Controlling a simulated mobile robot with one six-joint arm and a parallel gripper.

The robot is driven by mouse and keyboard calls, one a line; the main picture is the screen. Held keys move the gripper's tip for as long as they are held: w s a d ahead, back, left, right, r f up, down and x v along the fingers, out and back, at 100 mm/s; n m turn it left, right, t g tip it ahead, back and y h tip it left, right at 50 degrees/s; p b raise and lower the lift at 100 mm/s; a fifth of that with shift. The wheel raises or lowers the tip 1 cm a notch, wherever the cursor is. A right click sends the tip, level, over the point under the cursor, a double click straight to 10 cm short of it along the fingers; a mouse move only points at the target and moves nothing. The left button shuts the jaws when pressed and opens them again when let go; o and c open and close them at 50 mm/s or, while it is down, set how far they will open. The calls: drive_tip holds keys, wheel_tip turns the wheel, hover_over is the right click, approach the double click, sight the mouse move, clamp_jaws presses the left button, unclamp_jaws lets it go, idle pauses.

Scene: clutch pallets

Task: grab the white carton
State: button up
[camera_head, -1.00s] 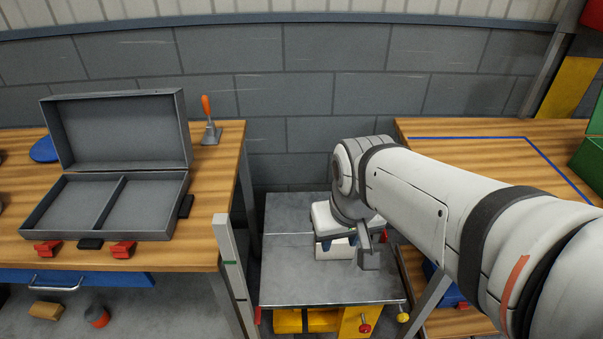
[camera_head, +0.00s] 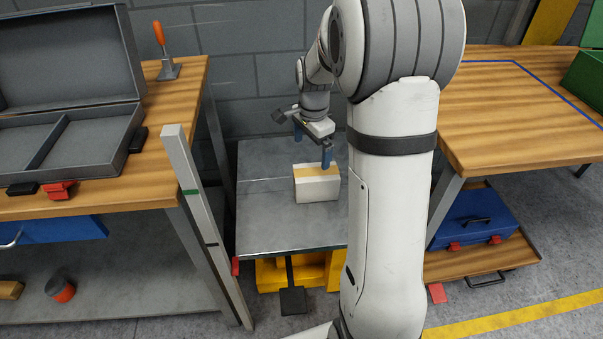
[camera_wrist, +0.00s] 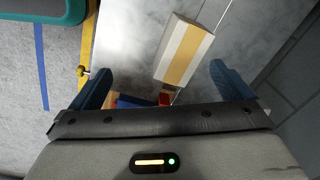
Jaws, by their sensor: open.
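The white carton (camera_head: 318,188) has a tan band across its top and sits on the grey metal top of a low table (camera_head: 270,225). In the wrist view the carton (camera_wrist: 174,43) lies ahead of the fingers, between their lines and a little toward the top. My gripper (camera_head: 312,143) is open and empty, just behind and above the carton in the head view. Its two blue fingers also show in the wrist view (camera_wrist: 158,85), spread wide. My arm hides the right part of the table top.
A wooden bench (camera_head: 185,95) with an open grey case (camera_head: 70,120) stands at left, beside an upright grey post (camera_head: 205,220). Another wooden bench (camera_head: 520,125) stands at right, with a blue toolbox (camera_head: 472,217) on a low shelf. A block wall is close behind.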

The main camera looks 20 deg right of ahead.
sight(316, 173)
drive_tip(key=w+d+f+m+b, duration=0.1)
drive_tip(key=w+f, duration=0.1)
drive_tip(key=f, duration=0.3)
drive_tip(key=w+d+f+m+b, duration=0.1)
drive_tip(key=w+f+m+b, duration=0.1)
drive_tip(key=f, duration=0.3)
drive_tip(key=w+d+f+m+b, duration=0.1)
drive_tip(key=w+d+f+m, duration=0.1)
drive_tip(key=f, duration=0.3)
drive_tip(key=shift+w+d+f+g+b, duration=0.1)
drive_tip(key=shift+w+f+g+b, duration=0.05)
drive_tip(key=shift+f+g+b, duration=0.2)
drive_tip(key=f, duration=0.2)
drive_tip(key=f+b, duration=0.2)
drive_tip(key=f, duration=0.1)
drive_tip(key=shift+w+d+f, duration=0.1)
drive_tip(key=shift+w+f, duration=0.2)
drive_tip(key=shift+c, duration=0.3)
